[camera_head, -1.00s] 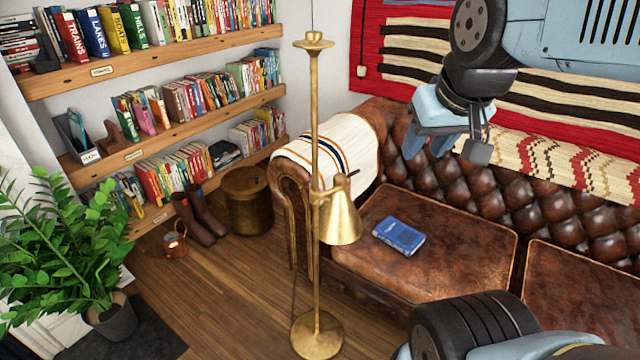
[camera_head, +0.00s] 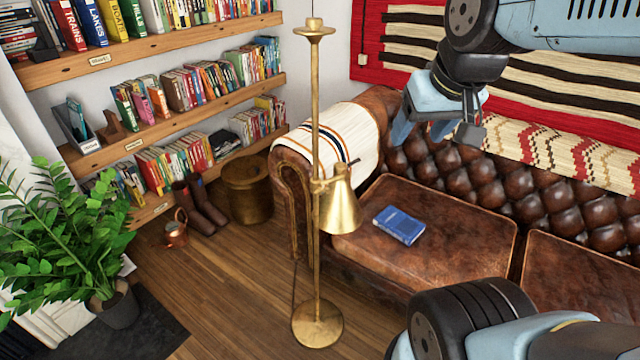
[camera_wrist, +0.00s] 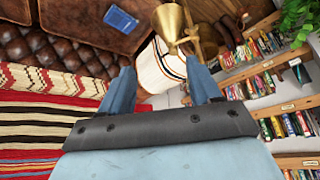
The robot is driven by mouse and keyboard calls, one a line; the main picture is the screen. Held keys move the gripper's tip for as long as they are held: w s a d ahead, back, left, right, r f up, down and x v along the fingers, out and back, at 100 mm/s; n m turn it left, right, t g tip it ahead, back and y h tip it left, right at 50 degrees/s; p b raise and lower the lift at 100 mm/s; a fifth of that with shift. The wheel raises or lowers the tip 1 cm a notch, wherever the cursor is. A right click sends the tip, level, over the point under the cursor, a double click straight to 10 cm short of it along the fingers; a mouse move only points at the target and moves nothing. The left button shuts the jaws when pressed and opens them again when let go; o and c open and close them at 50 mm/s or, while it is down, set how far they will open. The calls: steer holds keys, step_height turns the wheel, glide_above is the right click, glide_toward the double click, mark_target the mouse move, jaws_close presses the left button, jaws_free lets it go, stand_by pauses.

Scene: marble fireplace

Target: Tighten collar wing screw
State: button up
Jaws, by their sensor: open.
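A brass floor lamp (camera_head: 316,110) stands in front of the sofa, its pole upright. A collar (camera_head: 318,187) on the pole carries the cone-shaped shade (camera_head: 341,210), which hangs to the right. A small dark-tipped piece (camera_head: 352,163) sticks out above the shade; I cannot tell whether it is the wing screw. My gripper (camera_head: 434,132) is open and empty, to the right of the lamp and higher in the picture than the collar. In the wrist view, the shade (camera_wrist: 171,22) lies beyond the gap between my open fingers (camera_wrist: 162,82), near the top edge.
A brown leather sofa (camera_head: 440,255) with a blue book (camera_head: 398,225) and a striped throw (camera_head: 335,140) stands behind the lamp. Bookshelves (camera_head: 150,132) line the left wall. A plant (camera_head: 65,245) stands at front left.

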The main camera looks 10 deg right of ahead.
steer(key=o, duration=0.3)
steer(key=w+a+f+n, duration=0.1)
steer(key=w+a+f, duration=0.1)
steer(key=w, duration=0.3)
steer(key=w+a+f+n+y, duration=0.1)
steer(key=w+a+f, duration=0.1)
steer(key=w+f, duration=0.2)
steer(key=shift+w+a+f+g, duration=0.2)
steer(key=shift+w+g, duration=0.2)
steer(key=shift+w, duration=0.6)
steer(key=n, duration=0.2)
glide_toward(323, 190)
steer(key=shift+g, duration=0.3)
steer(key=shift+w+x, duration=0.1)
steer(key=shift+x, duration=2.05)
steer(key=shift+w+x, duration=0.15)
steer(key=shift+x, duration=2.05)
steer(key=shift+r, duration=0.1)
steer(key=shift+c, duration=0.5)
steer(key=c, duration=0.9)
